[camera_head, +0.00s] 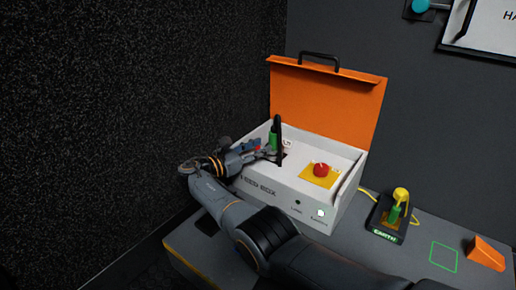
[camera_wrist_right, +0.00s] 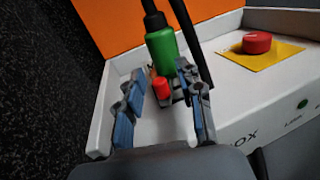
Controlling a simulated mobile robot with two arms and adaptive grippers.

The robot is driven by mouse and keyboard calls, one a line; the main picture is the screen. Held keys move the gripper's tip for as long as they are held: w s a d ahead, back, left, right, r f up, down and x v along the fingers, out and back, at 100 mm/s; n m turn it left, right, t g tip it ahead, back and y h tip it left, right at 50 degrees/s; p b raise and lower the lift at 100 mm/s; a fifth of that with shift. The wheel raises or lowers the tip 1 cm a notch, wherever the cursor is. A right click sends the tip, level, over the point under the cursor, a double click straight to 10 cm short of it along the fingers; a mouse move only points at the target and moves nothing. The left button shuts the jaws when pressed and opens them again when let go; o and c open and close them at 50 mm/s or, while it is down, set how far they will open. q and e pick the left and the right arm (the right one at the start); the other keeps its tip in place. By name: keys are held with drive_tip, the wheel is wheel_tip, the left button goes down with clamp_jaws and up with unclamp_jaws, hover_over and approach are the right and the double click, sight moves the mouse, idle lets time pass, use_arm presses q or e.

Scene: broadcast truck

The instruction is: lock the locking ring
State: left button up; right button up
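A green connector body (camera_head: 273,139) with a black cable stands in the left part of the white box, and shows larger in the right wrist view (camera_wrist_right: 162,52). I cannot tell clearly which part is the locking ring. My right gripper (camera_head: 272,152) reaches over the box's left wall. In the right wrist view its blue-padded fingers (camera_wrist_right: 164,112) are spread apart, with the red part showing in the gap between them and no clear contact. My left gripper is not in view.
The white box (camera_head: 282,196) has a raised orange lid (camera_head: 325,100) and a red button (camera_head: 320,170) on a yellow plate. A dark stand with a green and yellow plug (camera_head: 396,208), a green square outline (camera_head: 444,257) and an orange wedge (camera_head: 486,253) are at right. A dark wall is left.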

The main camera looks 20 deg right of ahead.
drive_tip(key=shift+a, duration=0.1)
drive_tip(key=v, duration=0.7)
drive_tip(key=shift+a, duration=0.15)
drive_tip(key=shift+s, duration=0.1)
